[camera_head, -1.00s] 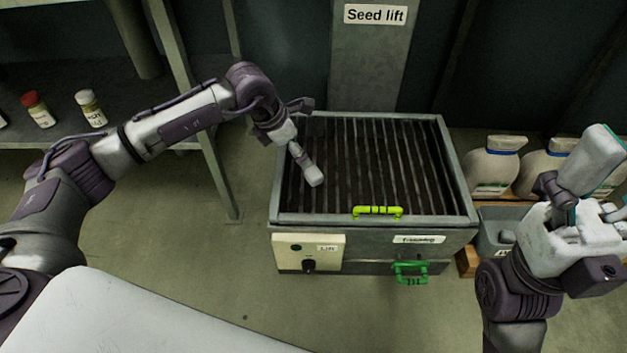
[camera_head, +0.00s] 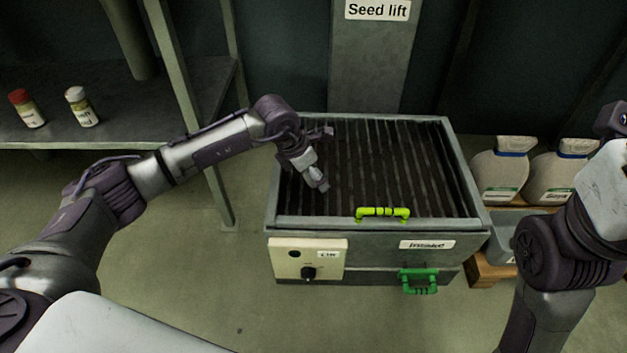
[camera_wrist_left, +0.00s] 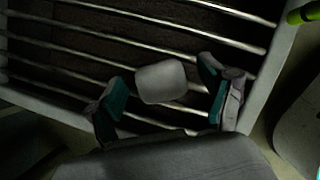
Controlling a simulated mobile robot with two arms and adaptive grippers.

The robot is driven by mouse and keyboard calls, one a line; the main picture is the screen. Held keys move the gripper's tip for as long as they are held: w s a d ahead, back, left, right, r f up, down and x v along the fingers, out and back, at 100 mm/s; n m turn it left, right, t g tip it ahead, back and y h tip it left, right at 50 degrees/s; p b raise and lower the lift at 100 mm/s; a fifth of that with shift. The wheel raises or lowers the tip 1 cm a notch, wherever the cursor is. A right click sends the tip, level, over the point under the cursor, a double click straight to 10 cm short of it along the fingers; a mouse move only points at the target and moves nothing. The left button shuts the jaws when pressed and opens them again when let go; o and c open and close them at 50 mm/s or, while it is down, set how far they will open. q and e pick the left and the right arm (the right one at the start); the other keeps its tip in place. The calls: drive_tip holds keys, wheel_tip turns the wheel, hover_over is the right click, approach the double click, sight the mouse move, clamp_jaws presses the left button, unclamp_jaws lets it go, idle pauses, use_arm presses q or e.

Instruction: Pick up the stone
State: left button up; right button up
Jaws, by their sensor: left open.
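The stone (camera_wrist_left: 162,82) is a pale grey, rounded block lying on the bars of the metal grate in the left wrist view. My left gripper (camera_wrist_left: 160,74) is open, with one dark, green-padded finger on each side of the stone and gaps between. In the head view my left gripper (camera_head: 316,180) is low over the left part of the grate (camera_head: 400,170); I cannot clearly tell the stone from the gripper there. My right arm is at the right edge, its fingers not visible.
The grate sits in a metal box with a yellow-green handle (camera_head: 383,213), a green handle (camera_head: 418,281) and a control panel (camera_head: 307,259). A shelf with small bottles (camera_head: 82,106) is at the left. The floor in front is clear.

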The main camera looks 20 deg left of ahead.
use_arm(q)
drive_tip(key=c, duration=1.3)
drive_tip(key=shift+r, duration=0.1)
